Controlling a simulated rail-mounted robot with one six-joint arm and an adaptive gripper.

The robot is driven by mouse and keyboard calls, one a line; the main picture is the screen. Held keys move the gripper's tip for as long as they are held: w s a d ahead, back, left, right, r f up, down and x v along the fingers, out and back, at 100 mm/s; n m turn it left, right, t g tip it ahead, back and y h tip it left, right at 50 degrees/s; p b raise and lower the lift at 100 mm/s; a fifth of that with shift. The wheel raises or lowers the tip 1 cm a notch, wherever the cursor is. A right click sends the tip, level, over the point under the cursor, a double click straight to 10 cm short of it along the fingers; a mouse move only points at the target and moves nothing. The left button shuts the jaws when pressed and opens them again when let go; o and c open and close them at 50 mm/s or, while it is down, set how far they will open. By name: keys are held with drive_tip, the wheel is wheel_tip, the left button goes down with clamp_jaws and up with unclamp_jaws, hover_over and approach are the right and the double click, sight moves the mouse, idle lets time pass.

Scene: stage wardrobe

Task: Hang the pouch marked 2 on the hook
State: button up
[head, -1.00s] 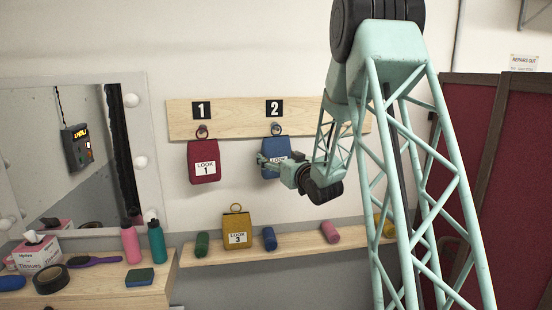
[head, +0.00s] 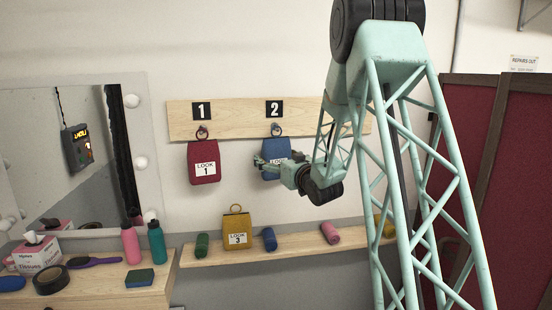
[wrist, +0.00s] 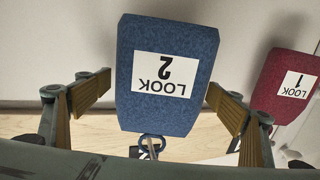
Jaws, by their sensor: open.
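The blue pouch marked 2 (head: 275,148) is upright under the 2 sign (head: 274,108), with its ring (head: 277,130) at the hook there. In the wrist view the pouch (wrist: 168,50) appears upside down, label facing me. Its ring (wrist: 151,143) is around the metal hook (wrist: 153,152) there. My gripper (head: 268,163) is at the pouch's lower part in the head view and covers some of its label. In the wrist view the fingers of my gripper (wrist: 158,100) stand apart on both sides of the pouch, with visible gaps.
A red pouch marked 1 (head: 204,160) hangs left of the blue one on the wooden board (head: 235,121). A yellow pouch marked 3 (head: 237,228) stands on the shelf (head: 290,243) below, among several coloured rolls. Bottles (head: 131,243) and a tissue box (head: 38,254) stand left.

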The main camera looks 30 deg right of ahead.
drive_tip(key=shift+s, duration=0.15)
drive_tip(key=s, duration=1.1)
drive_tip(key=shift+s+a, duration=0.15)
drive_tip(key=shift+s, duration=0.2)
drive_tip(key=shift+a, duration=0.1)
idle(0.3)
drive_tip(key=s+a+f+g+h+b, duration=0.1)
drive_tip(key=s+a+g+b, duration=0.25)
drive_tip(key=s+a, duration=0.5)
drive_tip(key=s+a+g+h+b, duration=0.15)
drive_tip(key=s+a+g, duration=0.3)
drive_tip(key=s, duration=0.65)
drive_tip(key=s+a+f+g+y+b, duration=0.1)
drive_tip(key=s+a, duration=0.3)
drive_tip(key=s, duration=0.8)
drive_tip(key=s+a+f+g+y+b, duration=0.1)
drive_tip(key=s+a+f+g, duration=0.2)
drive_tip(key=s, duration=0.9)
drive_tip(key=s+a+f+g+y+b, duration=0.1)
drive_tip(key=s+a+f+g+b, duration=0.1)
drive_tip(key=s+a, duration=0.5)
drive_tip(key=s+f, duration=0.1)
drive_tip(key=s, duration=0.5)
idle(0.4)
